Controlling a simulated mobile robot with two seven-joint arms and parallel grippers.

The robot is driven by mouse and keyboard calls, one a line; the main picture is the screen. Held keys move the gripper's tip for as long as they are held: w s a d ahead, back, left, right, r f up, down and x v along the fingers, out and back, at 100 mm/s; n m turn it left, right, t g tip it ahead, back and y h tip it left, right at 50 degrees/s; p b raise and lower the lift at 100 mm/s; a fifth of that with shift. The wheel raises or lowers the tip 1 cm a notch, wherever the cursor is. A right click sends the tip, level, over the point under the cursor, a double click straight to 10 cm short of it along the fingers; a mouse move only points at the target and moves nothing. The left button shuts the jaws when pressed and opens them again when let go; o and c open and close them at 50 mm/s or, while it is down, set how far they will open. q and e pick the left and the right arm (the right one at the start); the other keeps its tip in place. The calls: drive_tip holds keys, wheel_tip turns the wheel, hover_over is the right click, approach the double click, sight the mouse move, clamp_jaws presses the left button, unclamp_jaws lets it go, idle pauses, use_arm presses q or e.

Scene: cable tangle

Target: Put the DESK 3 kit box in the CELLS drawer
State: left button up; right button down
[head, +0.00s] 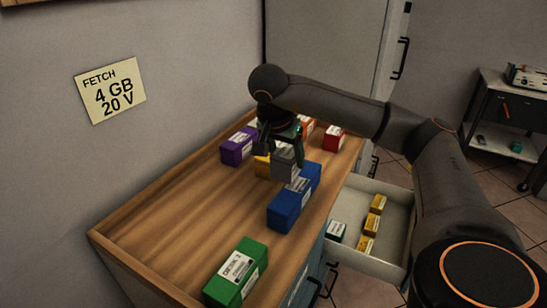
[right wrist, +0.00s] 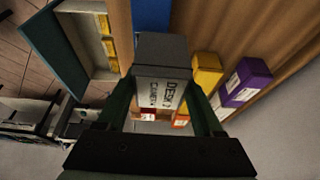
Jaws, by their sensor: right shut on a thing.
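My right gripper (head: 281,143) is shut on a grey box (head: 284,164) above the wooden counter top (head: 185,205). In the right wrist view the same grey box (right wrist: 161,90) sits between the two fingers, and its white label appears to read DESK 3 with a smaller word under it. An open drawer (head: 396,252) extends from the cabinet's front, to the right of the counter. My left gripper is not in view.
Purple (head: 238,148), yellow (head: 262,167), orange (head: 307,126) and red (head: 334,138) boxes stand farther back, and a green box (head: 237,272) is nearer. A wall note (head: 110,91) reads FETCH 4 GB 20 V.

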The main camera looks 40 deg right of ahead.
drive_tip(key=shift+s+a+r, duration=0.1)
drive_tip(key=shift+s+r, duration=0.25)
drive_tip(key=shift+s, duration=0.4)
drive_tip(key=shift+s+a+r, duration=0.1)
drive_tip(key=shift+s+r, duration=0.25)
drive_tip(key=shift+s, duration=0.4)
drive_tip(key=shift+s+a+r, duration=0.1)
drive_tip(key=shift+s+r, duration=0.25)
drive_tip(key=shift+s, duration=0.4)
drive_tip(key=a+f+n+t+y+p, duration=0.1)
drive_tip(key=a+n+y+p, duration=0.1)
drive_tip(key=a+n, duration=0.5)
drive_tip(key=s+a+f+n+t+y+p, duration=0.1)
drive_tip(key=a+n+p, duration=0.4)
drive_tip(key=a, duration=1.1)
drive_tip(key=f+n+t+y, duration=0.1)
drive_tip(key=n, duration=0.1)
drive_tip(key=shift+a+n, duration=0.25)
drive_tip(key=shift+n, duration=0.15)
drive_tip(key=shift+s+f, duration=0.1)
drive_tip(key=shift+s, duration=0.1)
